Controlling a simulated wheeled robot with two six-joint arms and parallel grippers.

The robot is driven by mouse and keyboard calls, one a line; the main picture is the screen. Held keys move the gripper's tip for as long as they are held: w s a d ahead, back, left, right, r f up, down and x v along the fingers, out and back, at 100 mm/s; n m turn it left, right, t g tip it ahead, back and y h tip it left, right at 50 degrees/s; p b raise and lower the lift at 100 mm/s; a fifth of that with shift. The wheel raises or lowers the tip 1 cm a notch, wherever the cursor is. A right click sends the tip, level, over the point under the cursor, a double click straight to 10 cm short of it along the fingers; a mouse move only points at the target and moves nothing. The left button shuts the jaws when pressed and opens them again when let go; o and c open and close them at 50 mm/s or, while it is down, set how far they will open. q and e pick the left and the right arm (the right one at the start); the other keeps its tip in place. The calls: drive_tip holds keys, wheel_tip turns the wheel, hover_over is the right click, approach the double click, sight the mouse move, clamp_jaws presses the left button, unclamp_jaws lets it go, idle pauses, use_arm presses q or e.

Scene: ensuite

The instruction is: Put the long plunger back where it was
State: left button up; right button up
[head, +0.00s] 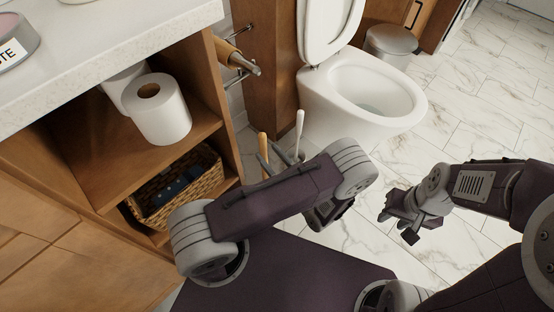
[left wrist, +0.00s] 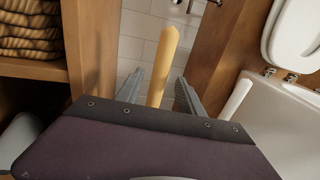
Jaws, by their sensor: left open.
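A tan wooden handle (head: 263,141), which looks like the plunger's, stands upright between the cabinet and the toilet. In the left wrist view the handle (left wrist: 163,62) rises between the two fingers of my left gripper (left wrist: 158,92). My left gripper (head: 277,158) is open, with a finger on each side of the handle and gaps visible. The handle's lower end is hidden behind my arm. My right gripper (head: 402,214) hangs empty over the floor at the right; its jaw opening is unclear.
A white handle (head: 299,128) stands close to the right of the wooden one. The toilet (head: 385,95) is behind it. The wooden cabinet (head: 215,150) holds toilet rolls (head: 160,112) and a wicker basket (head: 155,213). A bin (head: 391,42) stands at the back. Marble floor at the right is clear.

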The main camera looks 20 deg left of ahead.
use_arm(q)
drive_tip(key=p+v, duration=0.1)
drive_tip(key=v, duration=0.4)
drive_tip(key=shift+s+d, duration=0.1)
idle(0.3)
